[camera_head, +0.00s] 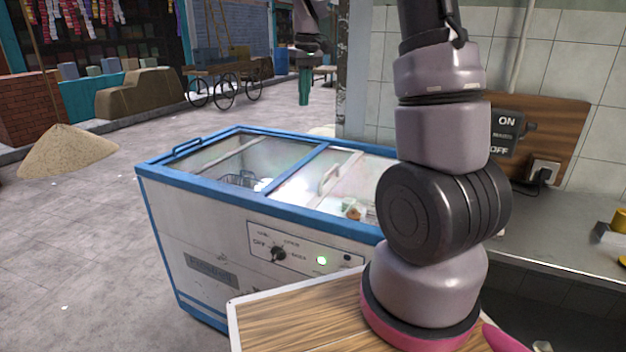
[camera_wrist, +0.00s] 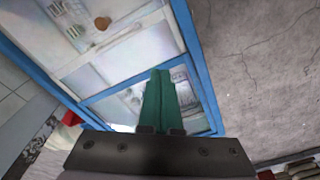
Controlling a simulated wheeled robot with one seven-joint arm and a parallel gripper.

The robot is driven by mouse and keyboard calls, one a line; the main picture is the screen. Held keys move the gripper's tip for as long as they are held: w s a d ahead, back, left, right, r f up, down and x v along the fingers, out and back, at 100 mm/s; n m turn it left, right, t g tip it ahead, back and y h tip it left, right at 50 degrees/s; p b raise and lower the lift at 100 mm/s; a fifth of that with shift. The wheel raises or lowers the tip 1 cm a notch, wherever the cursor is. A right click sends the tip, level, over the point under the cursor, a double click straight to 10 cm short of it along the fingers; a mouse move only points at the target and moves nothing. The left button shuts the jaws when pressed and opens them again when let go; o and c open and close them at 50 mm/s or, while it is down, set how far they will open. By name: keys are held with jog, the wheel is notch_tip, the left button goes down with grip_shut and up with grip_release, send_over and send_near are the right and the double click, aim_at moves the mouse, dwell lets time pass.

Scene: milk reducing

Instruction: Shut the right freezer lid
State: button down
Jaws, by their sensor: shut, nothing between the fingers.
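The chest freezer (camera_head: 215,210) has a blue frame and a glazed top split by a blue divider (camera_head: 297,172). A pale handle (camera_head: 329,179) and a light crossbar show in the right half, with a small brown item inside. My arm hides the far right end, and I cannot tell how far the right lid stands open. My gripper (camera_head: 304,98), with green fingers, hangs high beyond the freezer's back edge in the head view. It is shut and empty. In the wrist view the fingers (camera_wrist: 160,98) point at the freezer (camera_wrist: 207,85) and look apart from it.
A blue handle (camera_head: 187,147) stands at the freezer's left end. A wooden board (camera_head: 290,318) lies in front, and a grey counter (camera_head: 560,250) is at right below an ON/OFF switch box (camera_head: 509,137). A cart (camera_head: 225,82) stands behind.

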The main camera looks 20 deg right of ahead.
jog(key=w+f+n+g+h, duration=0.1)
jog(key=w+f+n+g, duration=0.1)
jog(key=w+f, duration=0.65)
jog(key=n+g+h, duration=0.1)
jog(key=n, duration=0.1)
send_over(317, 194)
jog(key=w+a, duration=0.3)
jog(key=w, duration=0.1)
jog(key=w+x, duration=0.1)
jog(key=x, duration=0.5)
jog(key=w+a+x, duration=0.1)
jog(key=x, duration=0.6)
jog(key=w+a+f+x, duration=0.1)
jog(key=w+x, duration=0.1)
jog(key=x, duration=0.4)
jog(key=shift+s+a+f, duration=0.1)
jog(key=shift+a+f, duration=0.05)
jog(key=shift+f, duration=0.15)
jog(key=shift+s+d+r, duration=0.1)
jog(key=shift+s+d, duration=0.2)
jog(key=shift+s, duration=0.2)
jog(key=shift+s+d+r, duration=0.1)
jog(key=shift+s+d, duration=0.25)
jog(key=shift+s, duration=0.2)
jog(key=shift+s+d, duration=0.35)
jog(key=shift+s, duration=0.1)
jog(key=s+d, duration=2.5)
jog(key=shift+s, duration=0.3)
jog(key=shift+d, duration=0.2)
